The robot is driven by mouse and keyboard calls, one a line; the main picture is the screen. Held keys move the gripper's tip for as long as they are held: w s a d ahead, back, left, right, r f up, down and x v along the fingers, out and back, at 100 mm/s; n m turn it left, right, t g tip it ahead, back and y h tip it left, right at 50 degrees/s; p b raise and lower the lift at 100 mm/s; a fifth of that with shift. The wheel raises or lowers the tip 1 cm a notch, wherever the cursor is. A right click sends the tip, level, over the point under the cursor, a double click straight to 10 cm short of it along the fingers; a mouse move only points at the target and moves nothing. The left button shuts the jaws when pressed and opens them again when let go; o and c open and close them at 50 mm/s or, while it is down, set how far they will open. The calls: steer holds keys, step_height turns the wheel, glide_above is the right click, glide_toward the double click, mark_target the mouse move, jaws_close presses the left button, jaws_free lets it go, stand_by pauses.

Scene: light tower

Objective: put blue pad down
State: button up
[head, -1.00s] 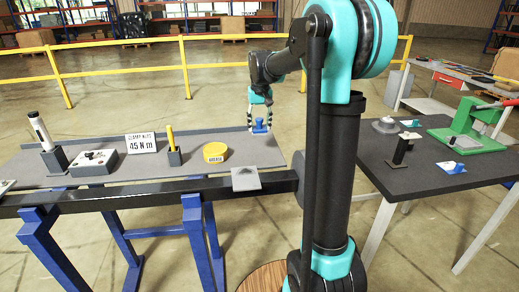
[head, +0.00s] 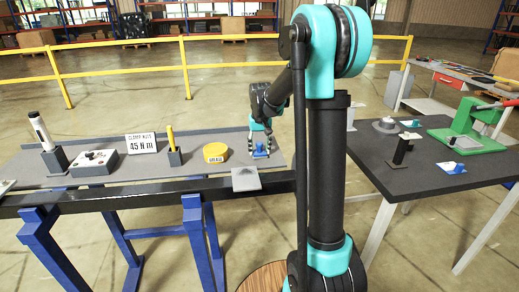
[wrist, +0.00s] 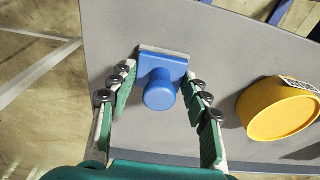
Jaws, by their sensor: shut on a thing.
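The blue pad (head: 260,152) is a square plate with a round knob, low at the right end of the long grey table (head: 225,139). In the wrist view the blue pad (wrist: 158,92) sits between the fingertips. My gripper (head: 260,146) points down over the table and is shut on the blue pad; its fingers also show in the wrist view (wrist: 160,75). The pad is at or just above the table top; I cannot tell whether it touches.
A yellow round tin (head: 215,153) stands left of the pad, also in the wrist view (wrist: 278,110). Further left are a yellow-handled tool in a holder (head: 173,150), a sign (head: 141,144) and a grey box (head: 95,163). A dark table (head: 415,165) with a green press (head: 468,128) stands right.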

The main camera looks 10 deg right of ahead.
mark_target(260, 147)
steer(key=o, duration=1)
steer(key=shift+f, duration=0.15)
steer(key=r, duration=0.4)
steer(key=s+r, duration=0.1)
steer(key=r, duration=0.7)
steer(key=shift+s+r, duration=0.15)
steer(key=shift+s, duration=0.05)
